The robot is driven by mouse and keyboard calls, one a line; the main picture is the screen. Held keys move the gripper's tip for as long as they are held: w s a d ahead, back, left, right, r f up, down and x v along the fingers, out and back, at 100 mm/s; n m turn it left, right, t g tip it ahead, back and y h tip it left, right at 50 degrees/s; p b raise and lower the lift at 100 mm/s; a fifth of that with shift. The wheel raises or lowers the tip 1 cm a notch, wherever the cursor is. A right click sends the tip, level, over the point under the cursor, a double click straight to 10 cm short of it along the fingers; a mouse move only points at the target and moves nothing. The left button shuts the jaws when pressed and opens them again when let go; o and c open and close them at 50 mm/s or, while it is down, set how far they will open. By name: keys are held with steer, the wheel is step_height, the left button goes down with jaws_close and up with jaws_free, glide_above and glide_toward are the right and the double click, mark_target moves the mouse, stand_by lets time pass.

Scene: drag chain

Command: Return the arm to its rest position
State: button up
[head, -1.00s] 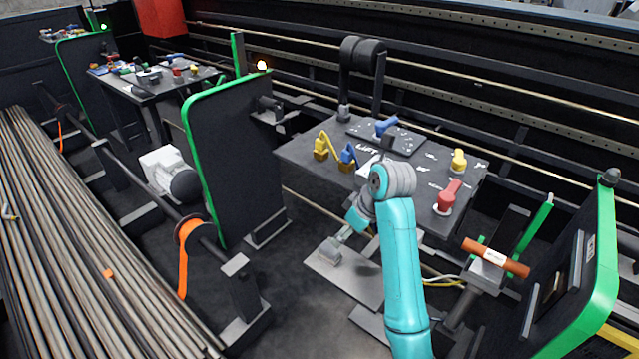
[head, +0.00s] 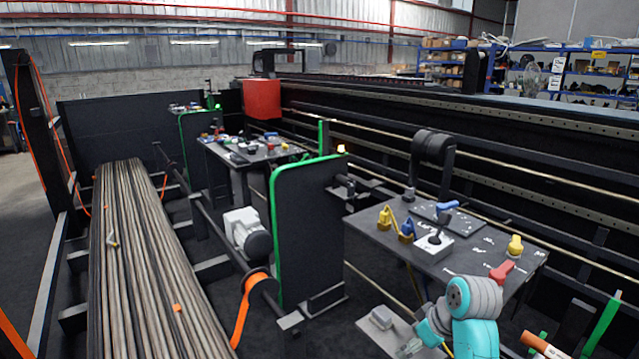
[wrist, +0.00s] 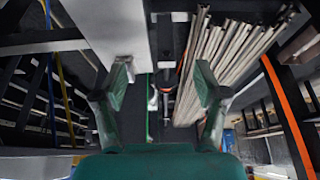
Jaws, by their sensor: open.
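My teal arm (head: 474,325) rises at the bottom right of the head view, bent at a grey joint in front of the near edge of the control table (head: 455,268).
The table carries a joystick box (head: 434,243), a red lever (head: 502,270), and yellow and blue controls. A grey plate (head: 372,325) lies below it. A green-edged black panel (head: 310,235) stands left of it.

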steer(key=s+a+f+m+t, duration=0.1)
steer(key=s+f, duration=0.3)
steer(key=f, duration=0.3)
steer(key=s+a+f+m+t, duration=0.1)
steer(key=s+f, duration=0.3)
steer(key=f, duration=0.3)
steer(key=s+f+m+t+h, duration=0.25)
steer(key=s+f, duration=0.45)
steer(key=s, duration=0.6)
steer(key=s+r+m+t, duration=0.1)
steer(key=s+r+t, duration=0.1)
steer(key=s, duration=0.7)
steer(key=s+r+m+t, duration=0.1)
steer(key=s+r+t, duration=0.1)
steer(key=s, duration=0.6)
steer(key=s+r+t, duration=0.2)
steer(key=s+r, duration=1)
steer(key=r, duration=0.1)
steer(key=shift+a+m+t, duration=0.35)
steer(key=shift+a, duration=0.1)
steer(key=shift+s+r, duration=0.1)
